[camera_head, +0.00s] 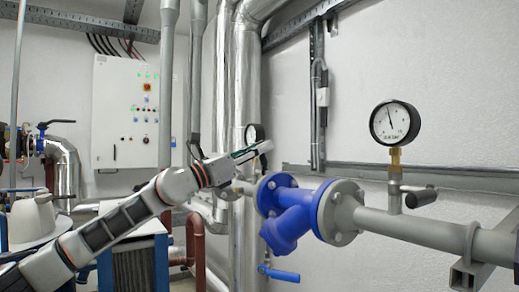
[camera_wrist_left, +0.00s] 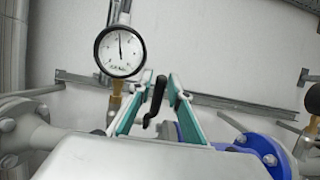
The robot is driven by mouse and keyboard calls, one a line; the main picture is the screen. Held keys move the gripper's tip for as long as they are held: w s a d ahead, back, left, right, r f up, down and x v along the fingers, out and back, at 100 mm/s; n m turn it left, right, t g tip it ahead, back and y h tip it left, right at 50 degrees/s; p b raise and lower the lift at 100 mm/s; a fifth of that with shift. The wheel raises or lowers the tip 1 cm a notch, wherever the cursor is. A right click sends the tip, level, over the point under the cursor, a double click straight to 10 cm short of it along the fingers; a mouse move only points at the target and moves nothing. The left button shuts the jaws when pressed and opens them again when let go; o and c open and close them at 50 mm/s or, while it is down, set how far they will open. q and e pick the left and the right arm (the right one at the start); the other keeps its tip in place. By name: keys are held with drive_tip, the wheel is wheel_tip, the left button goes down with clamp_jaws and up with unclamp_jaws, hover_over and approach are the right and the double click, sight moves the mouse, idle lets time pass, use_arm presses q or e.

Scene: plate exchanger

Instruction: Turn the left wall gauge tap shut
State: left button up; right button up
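The left wall gauge (camera_head: 254,133) has a white dial and black rim, and my left gripper (camera_head: 262,150) partly covers it from below in the head view. In the left wrist view the gauge (camera_wrist_left: 120,50) stands on a brass stem (camera_wrist_left: 115,101). The black tap handle (camera_wrist_left: 155,102) points up at a slant to the right of the stem. The open fingers of my left gripper (camera_wrist_left: 161,80) stand on either side of the handle, with gaps visible. Whether either finger touches it, I cannot tell. In the head view the tap is hidden. My right gripper is out of view.
A blue valve body (camera_head: 290,209) sits on the grey pipe just right of my left gripper. A second gauge (camera_head: 395,123) with a black-handled tap (camera_head: 421,197) is farther right. A shiny vertical pipe (camera_head: 244,85) and a white control cabinet (camera_head: 125,112) stand to the left.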

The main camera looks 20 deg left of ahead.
use_arm(q)
drive_tip(key=v, duration=1.2)
drive_tip(key=shift+d, duration=0.1)
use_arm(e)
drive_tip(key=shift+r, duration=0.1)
